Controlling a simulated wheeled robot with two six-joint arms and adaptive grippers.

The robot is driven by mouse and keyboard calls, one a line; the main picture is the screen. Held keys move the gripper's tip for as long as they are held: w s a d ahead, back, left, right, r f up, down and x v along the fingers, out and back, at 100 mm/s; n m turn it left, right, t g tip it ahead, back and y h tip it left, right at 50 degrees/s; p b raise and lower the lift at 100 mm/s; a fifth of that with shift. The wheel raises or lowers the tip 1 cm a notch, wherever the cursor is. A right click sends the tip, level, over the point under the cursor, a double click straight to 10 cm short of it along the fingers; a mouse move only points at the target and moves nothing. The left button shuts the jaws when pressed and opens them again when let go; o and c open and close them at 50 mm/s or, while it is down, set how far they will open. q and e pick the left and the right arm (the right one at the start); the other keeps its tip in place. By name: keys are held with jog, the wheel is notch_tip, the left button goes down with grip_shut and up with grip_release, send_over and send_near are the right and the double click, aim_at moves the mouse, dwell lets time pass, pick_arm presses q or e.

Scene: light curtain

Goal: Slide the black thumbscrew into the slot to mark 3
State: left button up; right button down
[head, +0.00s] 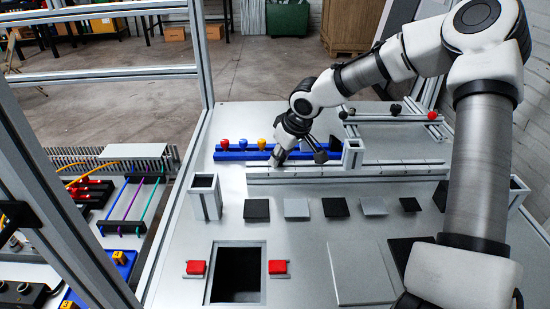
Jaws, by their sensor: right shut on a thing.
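The slotted rail (400,164) is a long pale metal bar with dark marks along it, lying across the panel. My right gripper (277,161) reaches down to the left part of this rail. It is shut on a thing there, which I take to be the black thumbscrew. The thumbscrew itself is hidden by the gripper, and the marks are too small to read. My left gripper is out of view.
A blue rail (232,156) with red, blue and yellow knobs lies just behind, and a raised bar with dark and red knobs (432,115) stands at back right. Several small plates, a square opening (236,274) and red clamps (196,267) are in front.

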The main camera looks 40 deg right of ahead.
aim_at(305, 164)
jog(key=shift+s+d+b, duration=0.35)
jog(key=shift+s+d, duration=0.6)
jog(key=shift+d, duration=0.15)
jog(key=shift+s+d+b, duration=0.3)
jog(key=shift+s+d, duration=0.4)
jog(key=shift+d, duration=0.1)
jog(key=shift+s+d+r, duration=0.1)
jog(key=shift+d, duration=0.05)
jog(key=shift+s+d+p, duration=0.65)
jog(key=shift+d+p, duration=0.1)
jog(key=shift+p, duration=1.25)
jog(key=shift+s+d+p, duration=0.1)
jog(key=shift+p, duration=0.3)
jog(key=shift+d, duration=0.1)
